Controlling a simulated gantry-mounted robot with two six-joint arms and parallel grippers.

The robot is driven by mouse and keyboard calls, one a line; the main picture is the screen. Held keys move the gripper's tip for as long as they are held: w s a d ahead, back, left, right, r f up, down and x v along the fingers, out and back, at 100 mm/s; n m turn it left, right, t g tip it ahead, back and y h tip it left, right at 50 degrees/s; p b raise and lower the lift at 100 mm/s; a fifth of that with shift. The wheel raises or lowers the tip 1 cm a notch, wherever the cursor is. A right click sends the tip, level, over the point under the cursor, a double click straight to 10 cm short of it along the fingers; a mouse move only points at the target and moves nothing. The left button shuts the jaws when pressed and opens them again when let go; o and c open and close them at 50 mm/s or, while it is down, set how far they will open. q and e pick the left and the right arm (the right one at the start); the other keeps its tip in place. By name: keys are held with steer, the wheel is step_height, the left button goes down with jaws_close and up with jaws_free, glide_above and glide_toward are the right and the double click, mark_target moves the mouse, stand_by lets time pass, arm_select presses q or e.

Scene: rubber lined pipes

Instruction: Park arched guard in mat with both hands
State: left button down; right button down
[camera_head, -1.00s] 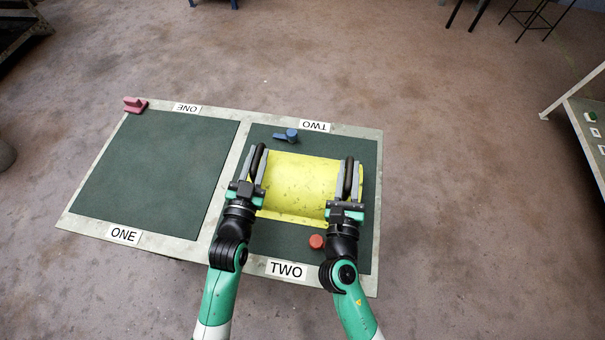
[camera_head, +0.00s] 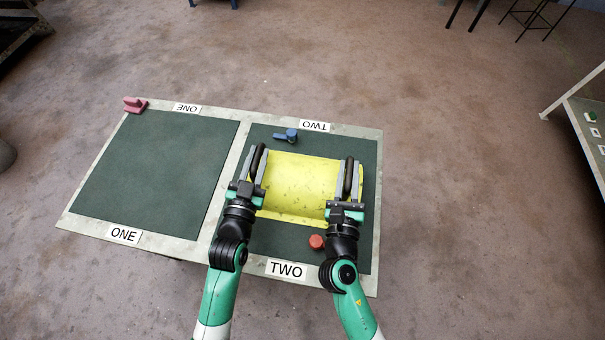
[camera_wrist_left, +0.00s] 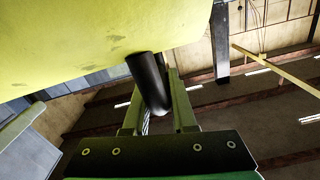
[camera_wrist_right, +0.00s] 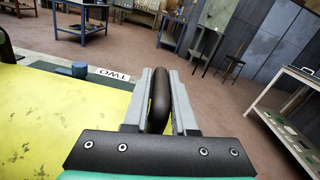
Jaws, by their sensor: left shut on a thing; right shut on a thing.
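The yellow arched guard (camera_head: 300,185) is over the green mat marked TWO (camera_head: 262,236). Whether it touches the mat cannot be told. It has a black handle at each end. My left gripper (camera_head: 257,165) is shut on the left handle, which also shows in the left wrist view (camera_wrist_left: 150,85). My right gripper (camera_head: 349,180) is shut on the right handle, seen between the fingers in the right wrist view (camera_wrist_right: 159,100). The guard's yellow surface fills the upper left of the left wrist view (camera_wrist_left: 90,35). The green mat marked ONE (camera_head: 155,170) is bare.
A blue part (camera_head: 287,135) lies behind the guard on mat TWO, and a red knob (camera_head: 316,241) lies in front of it. A pink block (camera_head: 135,104) sits at the table's far left corner. A shelf rack (camera_head: 585,120) stands at the right.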

arm_select(q)
steer(key=shift+a+r, duration=0.2)
arm_select(e)
steer(key=shift+d+r, duration=0.15)
steer(key=shift+d, duration=0.05)
